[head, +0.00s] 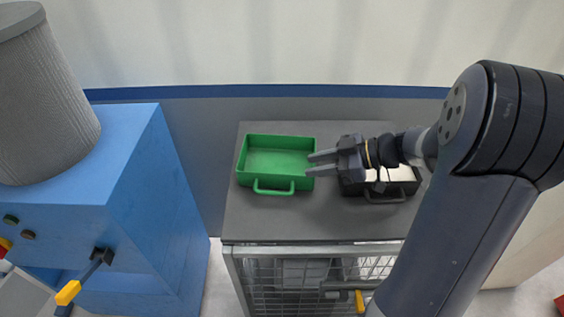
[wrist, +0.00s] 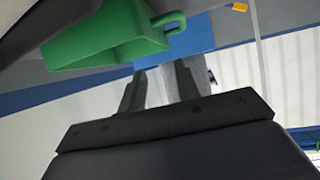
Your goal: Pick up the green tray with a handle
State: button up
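The green tray (head: 277,160) sits on the left part of a grey table top in the head view, open side up. Its handle (head: 273,188) is a green loop on the front wall. The tray also shows at the top left of the wrist view (wrist: 105,38), with its handle (wrist: 168,22) to the right. My gripper (head: 309,163) is at the tray's right edge in the head view, fingers pointing left. Its two fingers are apart with nothing between them. I cannot tell whether a finger touches the tray wall. In the wrist view the fingers (wrist: 158,85) are also apart.
A black tray (head: 402,183) with a handle and pale contents is on the right of the table top (head: 290,222), partly behind my gripper. A blue machine (head: 130,190) with a grey cylinder (head: 45,100) stands at the left. A wire-mesh front (head: 290,275) is below.

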aim_at(282, 175)
jog(key=p+x, duration=0.2)
jog(key=x, duration=0.7)
jog(key=shift+s+a+f+p, duration=0.1)
jog(key=shift+a+f+p, duration=0.1)
jog(key=shift+a+p, duration=0.15)
jog(key=shift+d, duration=0.1)
jog(key=shift+c, duration=0.4)
grip_shut()
